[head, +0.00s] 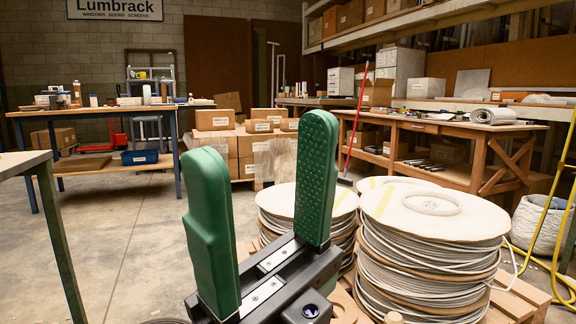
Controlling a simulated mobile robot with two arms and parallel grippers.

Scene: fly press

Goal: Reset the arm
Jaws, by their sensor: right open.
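My right gripper (260,146) fills the lower middle of the head view. Its two green padded fingers point up and stand wide apart, with nothing between them. Its dark body is below, cut off by the bottom edge. My left gripper is not in view. No fly press or press arm shows in this view.
Large cable spools (432,250) stand on a wooden pallet close at right. Cardboard boxes (238,150) are stacked behind the gripper. A blue-legged table (95,111) and a wooden workbench (428,127) stand farther back. The concrete floor (125,235) at left is clear.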

